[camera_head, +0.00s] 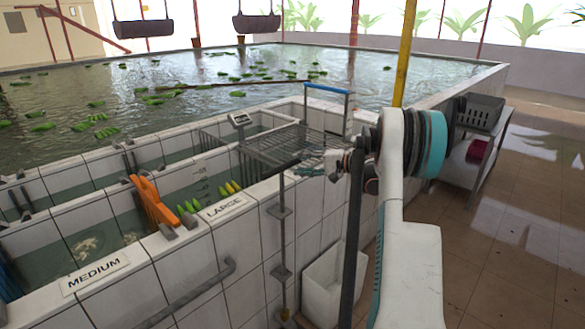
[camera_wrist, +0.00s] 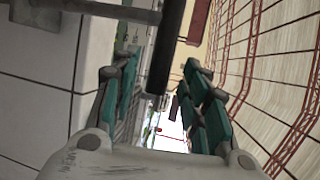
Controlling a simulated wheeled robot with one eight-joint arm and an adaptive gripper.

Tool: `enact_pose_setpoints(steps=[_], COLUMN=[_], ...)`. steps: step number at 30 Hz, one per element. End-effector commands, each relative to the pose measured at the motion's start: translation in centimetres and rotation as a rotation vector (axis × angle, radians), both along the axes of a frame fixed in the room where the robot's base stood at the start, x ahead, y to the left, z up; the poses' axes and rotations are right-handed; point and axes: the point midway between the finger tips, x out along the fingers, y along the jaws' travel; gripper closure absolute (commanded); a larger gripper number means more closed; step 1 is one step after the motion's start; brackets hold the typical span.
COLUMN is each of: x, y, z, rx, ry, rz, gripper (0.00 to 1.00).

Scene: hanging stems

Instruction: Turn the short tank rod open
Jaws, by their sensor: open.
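The short tank rod (camera_head: 283,240) stands upright against the outer white tiled wall of the tank, held by brackets. Its dark crossbar handle (camera_head: 275,165) lies roughly level at the top. In the wrist view the handle (camera_wrist: 166,45) comes down from the upper edge, with its free end between my fingers. My gripper (camera_head: 308,171) is at the right end of the handle. In the wrist view my gripper (camera_wrist: 160,62) is open, with teal fingers on both sides of the bar and gaps showing on each side.
A wire rack (camera_head: 290,142) sits just behind the handle. Orange tongs (camera_head: 153,200) lie over the wall near the LARGE sign (camera_head: 226,206). A white bin (camera_head: 325,285) stands below on the floor. A grey crate (camera_head: 480,112) is on a shelf at right; floor there is clear.

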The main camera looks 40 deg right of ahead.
Motion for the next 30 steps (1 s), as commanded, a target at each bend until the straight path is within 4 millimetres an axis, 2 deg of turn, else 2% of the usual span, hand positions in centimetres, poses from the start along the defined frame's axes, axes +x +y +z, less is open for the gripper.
enact_pose_setpoints(steps=[3, 9, 19, 20, 24, 25, 30], x=[1.7, 3.1, 3.4, 3.4, 3.4, 3.3, 3.4], y=[0.9, 1.6, 1.7, 1.7, 1.7, 1.7, 1.7], z=[-0.5, -0.7, -0.7, -0.7, -0.7, -0.7, -0.7], rx=[0.000, 0.000, 0.000, 0.000, 0.000, 0.000, 0.000], ry=[0.000, 0.000, 0.000, 0.000, 0.000, 0.000, 0.000], rz=[0.002, 0.001, 0.000, 0.000, 0.000, 0.000, 0.001], gripper=[0.59, 0.59, 0.59, 0.63, 0.95, 1.00, 1.00])
